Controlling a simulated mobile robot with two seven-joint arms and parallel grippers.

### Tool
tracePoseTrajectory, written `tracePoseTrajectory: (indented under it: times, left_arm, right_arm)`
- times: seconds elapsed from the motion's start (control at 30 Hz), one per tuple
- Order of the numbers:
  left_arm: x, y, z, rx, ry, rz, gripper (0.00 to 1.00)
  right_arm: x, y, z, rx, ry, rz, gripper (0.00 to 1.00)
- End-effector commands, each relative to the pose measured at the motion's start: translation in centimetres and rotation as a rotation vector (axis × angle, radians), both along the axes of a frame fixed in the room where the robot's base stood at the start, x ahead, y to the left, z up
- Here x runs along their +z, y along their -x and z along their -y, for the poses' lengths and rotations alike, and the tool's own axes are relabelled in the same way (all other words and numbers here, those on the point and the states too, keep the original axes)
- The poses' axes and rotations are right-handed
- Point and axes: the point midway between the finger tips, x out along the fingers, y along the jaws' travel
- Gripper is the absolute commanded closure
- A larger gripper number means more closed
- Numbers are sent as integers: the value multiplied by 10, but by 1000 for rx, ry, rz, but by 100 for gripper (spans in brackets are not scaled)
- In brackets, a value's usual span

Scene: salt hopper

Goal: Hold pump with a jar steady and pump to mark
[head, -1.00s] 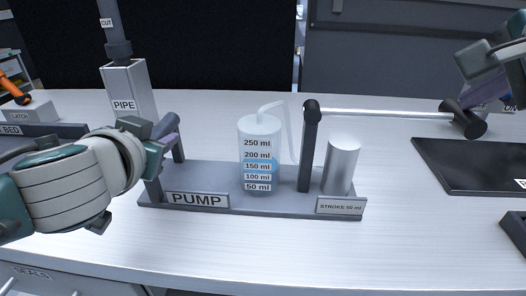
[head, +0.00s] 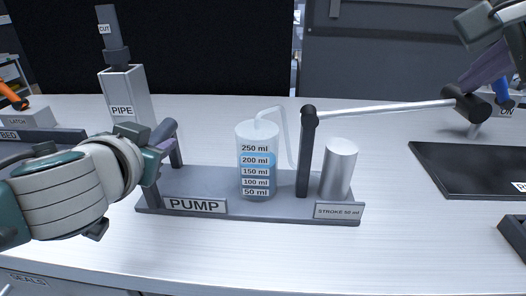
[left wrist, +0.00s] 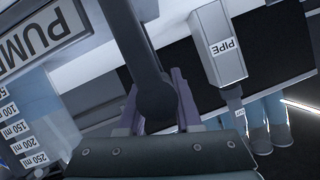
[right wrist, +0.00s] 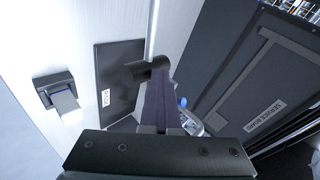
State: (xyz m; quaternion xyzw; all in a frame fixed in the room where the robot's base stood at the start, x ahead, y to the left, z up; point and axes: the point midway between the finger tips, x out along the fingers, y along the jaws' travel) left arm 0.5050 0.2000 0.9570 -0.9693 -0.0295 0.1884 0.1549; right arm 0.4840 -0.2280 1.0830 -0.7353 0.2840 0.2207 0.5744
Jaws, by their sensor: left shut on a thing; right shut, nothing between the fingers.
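The pump's grey base (head: 272,208) stands on the bench, with a clear jar (head: 258,135) upright on it. Blue shows in the jar around the 200 ml label (head: 256,160). A post (head: 306,155) beside the jar carries a long lever (head: 385,108), which slopes up to the right to a dark knob (head: 468,104). A metal cylinder (head: 340,168) stands under the lever. My left gripper (head: 163,138) is shut on the handle at the base's left end; the left wrist view shows the handle (left wrist: 156,98) between its fingers. My right gripper (head: 488,70) is shut and empty, its fingertips at the knob; whether they touch is unclear.
A pipe stand (head: 128,92) rises behind the pump's left end. A dark tray (head: 475,170) lies at right below the lever. A blue-handled valve (head: 502,92) is behind the knob. The bench in front of the pump is clear.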

Motion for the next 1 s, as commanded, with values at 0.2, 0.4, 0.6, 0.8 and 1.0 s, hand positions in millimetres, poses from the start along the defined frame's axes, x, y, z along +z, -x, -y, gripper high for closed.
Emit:
tracePoseTrajectory:
  times: [0.2, 0.4, 0.6, 0.8, 1.0]
  left_arm:
    - [-11, 5, 0, 0, 2, -23, 100]
    - [-10, 5, 0, 0, 2, -23, 100]
    - [-10, 5, 0, 1, 1, -23, 100]
    - [-10, 5, 0, 1, 0, -23, 100]
    - [-10, 5, 0, 2, 0, -23, 100]
  right_arm:
    - [14, 1, -5, 3, -5, -4, 100]
    - [30, 0, -6, 2, -2, -2, 100]
    - [39, 1, -8, 1, -1, 0, 100]
    - [40, 1, -8, 1, -1, 0, 100]
    - [40, 1, -7, 0, -1, 1, 100]
